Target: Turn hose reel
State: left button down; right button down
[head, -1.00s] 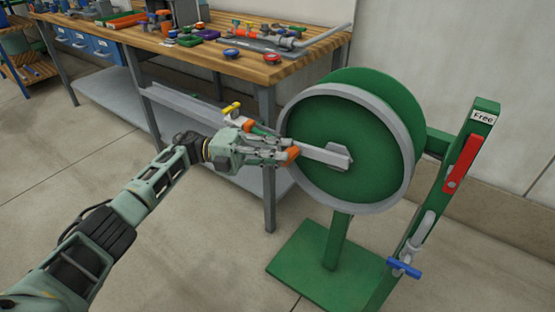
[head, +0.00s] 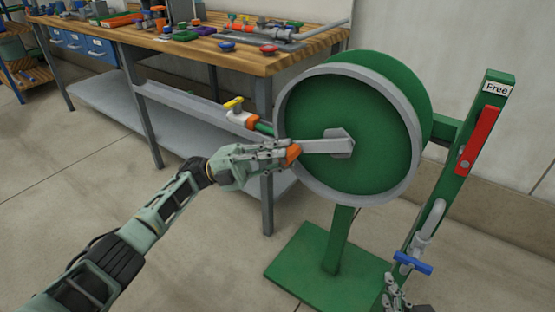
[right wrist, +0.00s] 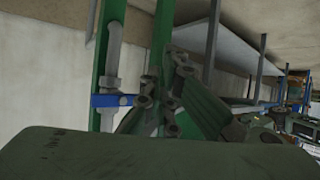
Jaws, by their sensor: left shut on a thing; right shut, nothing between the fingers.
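The green hose reel (head: 310,110) with a grey rim stands on a green post and base plate. A grey crank arm (head: 320,146) runs from its hub (head: 341,142) to the left, almost level. My left gripper (head: 283,156) is shut on the orange crank handle (head: 293,154) at the arm's outer end; the fingers hide part of it. My right gripper (head: 393,290) is shut and empty at the bottom right, near the green side post. It also shows in the right wrist view (right wrist: 165,98), beside the post and blue valve handle (right wrist: 112,100).
The green side post (head: 497,92) carries a "Free" label (head: 496,88), a red lever (head: 477,140) and a blue-handled valve (head: 413,262). A yellow-handled hose fitting (head: 238,112) is left of the reel. A cluttered workbench (head: 255,62) stands behind. Floor at left is clear.

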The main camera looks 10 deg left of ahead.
pick_arm(q)
jog(key=shift+d+f+n+h+b, duration=0.2)
jog(key=shift+f+n+h+b, duration=0.15)
jog(key=shift+b, duration=0.2)
pick_arm(e)
jog(key=w+a+r+t+y, duration=0.1)
jog(key=w+a+r+t, duration=0.1)
jog(key=r, duration=0.5)
jog(key=shift+w+r+t, duration=0.35)
jog(key=shift+w+t, duration=0.25)
jog(key=shift+t, duration=0.6)
pick_arm(q)
jog(key=c, duration=1.5)
grip_release()
jog(key=shift+f, duration=0.1)
jog(key=shift+c, duration=0.2)
pick_arm(e)
jog(key=shift+d, duration=0.1)
pick_arm(q)
jog(key=v, duration=0.7)
jog(key=shift+a+f, duration=0.2)
jog(key=shift+s, duration=0.1)
